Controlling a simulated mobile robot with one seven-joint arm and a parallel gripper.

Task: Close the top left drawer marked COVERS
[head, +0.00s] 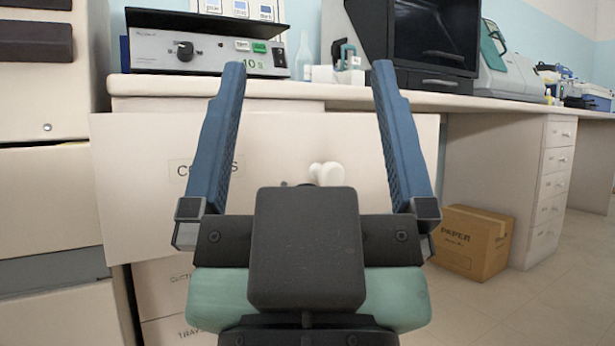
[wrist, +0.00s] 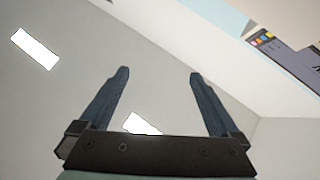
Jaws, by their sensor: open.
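The drawer marked COVERS (head: 130,165) is in the head view, a wide cream front under the counter. It stands forward of the counter and the drawers below, so it is pulled out. My gripper's left finger covers the middle of its label. Its white knob (head: 327,174) shows just above my gripper's body. My gripper (head: 308,67) is open and empty, its blue fingers pointing up in front of the drawer front. I cannot tell whether it touches the drawer. In the wrist view the open fingers (wrist: 159,73) point towards the ceiling; the drawer is not seen there.
Lower drawers (head: 163,285) sit under the COVERS drawer, partly hidden. A hotplate-like device (head: 215,48) and a dark-screened machine (head: 435,40) stand on the counter (head: 345,94). A cardboard box marked PAPER (head: 465,245) is on the floor at right. Open floor lies right of it.

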